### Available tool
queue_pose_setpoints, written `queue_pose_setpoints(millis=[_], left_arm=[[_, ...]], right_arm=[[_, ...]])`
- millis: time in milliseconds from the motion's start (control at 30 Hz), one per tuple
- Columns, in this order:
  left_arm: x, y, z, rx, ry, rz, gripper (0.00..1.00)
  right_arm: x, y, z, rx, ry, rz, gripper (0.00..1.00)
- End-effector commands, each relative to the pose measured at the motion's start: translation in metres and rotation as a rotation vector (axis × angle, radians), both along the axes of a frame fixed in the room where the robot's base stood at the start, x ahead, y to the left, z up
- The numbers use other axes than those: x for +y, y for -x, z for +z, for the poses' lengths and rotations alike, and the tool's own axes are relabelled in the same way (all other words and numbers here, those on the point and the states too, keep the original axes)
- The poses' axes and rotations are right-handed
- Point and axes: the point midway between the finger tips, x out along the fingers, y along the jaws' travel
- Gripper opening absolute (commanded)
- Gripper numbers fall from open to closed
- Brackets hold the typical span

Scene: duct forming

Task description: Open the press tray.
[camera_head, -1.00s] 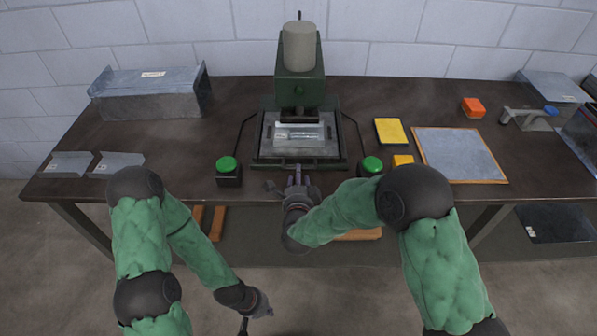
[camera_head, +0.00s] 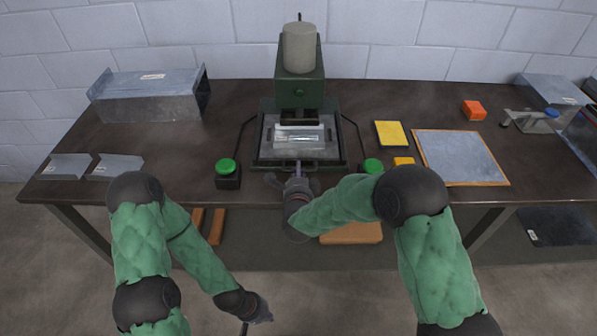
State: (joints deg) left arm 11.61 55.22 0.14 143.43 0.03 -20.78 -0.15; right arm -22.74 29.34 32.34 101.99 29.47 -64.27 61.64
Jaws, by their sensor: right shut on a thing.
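The press (camera_head: 299,78) stands at the back middle of the table, a green body with a beige cylinder on top. Its tray (camera_head: 266,152) is a dark frame at the press's foot, with a grey metal plate and a shiny formed piece (camera_head: 298,135) in it. My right gripper (camera_head: 298,170) is at the middle of the tray's front edge, shut on what looks like the tray's handle, which it mostly hides. My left gripper (camera_head: 254,318) hangs low in front of the table, away from the tray; its fingers are too small to read.
Green-topped buttons stand left (camera_head: 228,172) and right (camera_head: 372,167) of the tray. A metal duct (camera_head: 150,95) and bent sheets (camera_head: 92,167) are at left. A yellow pad (camera_head: 391,133), a framed grey sheet (camera_head: 461,157) and an orange block (camera_head: 474,110) are at right.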

Motion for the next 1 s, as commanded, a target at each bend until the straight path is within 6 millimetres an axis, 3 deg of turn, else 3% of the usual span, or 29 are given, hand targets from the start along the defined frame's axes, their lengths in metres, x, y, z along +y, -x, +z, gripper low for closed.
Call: queue_pose_setpoints(millis=[167,367,800,1000], left_arm=[[0.000,0.000,0.000,0.000,0.000,0.000,0.00],[0.000,0.000,-0.002,0.000,0.000,0.000,0.00],[0.000,0.000,-0.004,0.000,0.000,0.000,0.00],[0.000,0.000,-0.003,0.000,0.000,0.000,0.00]], right_arm=[[0.000,0.003,-0.001,0.001,0.000,0.000,0.00],[0.001,0.026,0.000,0.001,0.003,0.003,0.00],[0.001,0.127,-0.001,0.002,0.003,0.004,0.00],[0.000,0.164,-0.001,0.003,0.003,0.004,0.00]])
